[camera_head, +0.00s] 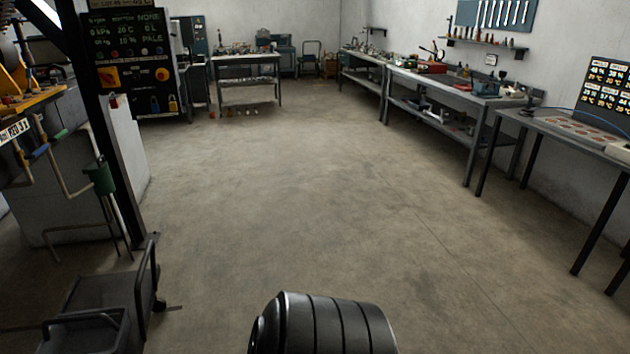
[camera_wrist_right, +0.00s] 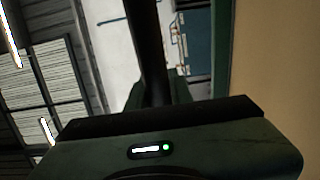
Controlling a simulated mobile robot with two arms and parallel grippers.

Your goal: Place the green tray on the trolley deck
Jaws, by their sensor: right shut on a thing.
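A dark grey trolley (camera_head: 88,300) with upright bar handles stands low at the left edge of the head view. Its deck shows only in part. I cannot make out a green tray for certain in either view. My right gripper (camera_wrist_right: 158,100) shows in the right wrist view as a dark green body with a small green light. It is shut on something. A dark bar (camera_wrist_right: 148,45) runs up from between its fingers, and I cannot tell what it is. My left gripper is in neither view.
A green cup-like container (camera_head: 101,177) hangs by the pipework at left. A dark post stands behind the trolley. Workbenches (camera_head: 450,92) line the right wall, with a nearer table (camera_head: 570,130). The middle floor (camera_head: 290,200) is clear. A tan surface (camera_wrist_right: 272,70) fills the wrist view's right side.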

